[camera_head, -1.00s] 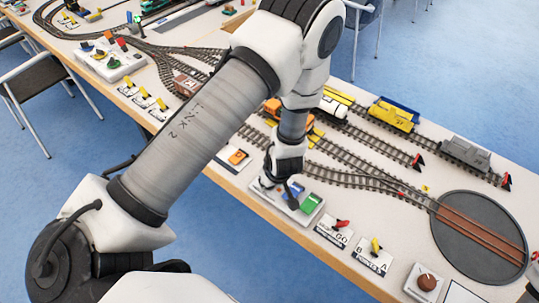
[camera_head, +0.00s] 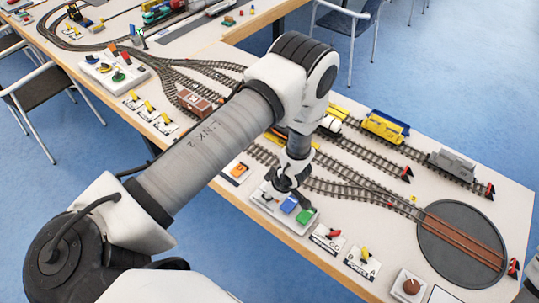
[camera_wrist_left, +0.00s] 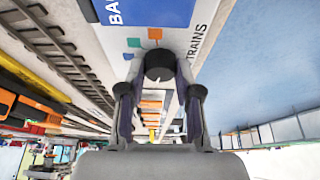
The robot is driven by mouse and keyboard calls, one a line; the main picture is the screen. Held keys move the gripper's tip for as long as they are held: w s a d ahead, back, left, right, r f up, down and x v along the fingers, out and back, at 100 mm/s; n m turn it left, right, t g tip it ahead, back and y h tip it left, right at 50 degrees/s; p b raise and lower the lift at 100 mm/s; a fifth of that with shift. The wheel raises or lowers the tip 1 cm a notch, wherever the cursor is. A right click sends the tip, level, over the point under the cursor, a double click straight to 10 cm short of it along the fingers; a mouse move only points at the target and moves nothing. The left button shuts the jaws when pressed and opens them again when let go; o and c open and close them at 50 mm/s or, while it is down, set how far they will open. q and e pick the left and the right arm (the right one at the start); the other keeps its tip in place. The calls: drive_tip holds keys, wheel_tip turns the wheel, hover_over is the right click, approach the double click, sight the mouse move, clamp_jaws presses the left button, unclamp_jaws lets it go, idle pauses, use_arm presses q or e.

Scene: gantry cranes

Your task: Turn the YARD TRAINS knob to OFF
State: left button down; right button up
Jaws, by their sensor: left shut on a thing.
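The black knob (camera_wrist_left: 158,66) stands between my left gripper's fingers in the left wrist view. A label ending in TRAINS (camera_wrist_left: 199,42) is printed beside it. Orange, teal and blue marks (camera_wrist_left: 134,42) lie around the knob; I cannot tell which one it points at. My left gripper (camera_wrist_left: 160,92) is shut on the knob. In the head view the left gripper (camera_head: 281,187) is down at the white control panel (camera_head: 268,204), next to its blue and green squares, and hides the knob. My right gripper is in neither view.
Switch boxes with a red lever (camera_head: 328,236) and a yellow lever (camera_head: 363,254), and a box with a brown knob (camera_head: 411,286), stand along the table's front edge. Tracks with wagons (camera_head: 384,127) and a turntable (camera_head: 461,245) lie behind and to the right.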

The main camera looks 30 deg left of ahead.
use_arm(q)
drive_tip(key=c, duration=0.8)
unclamp_jaws()
drive_tip(key=v, duration=1.2)
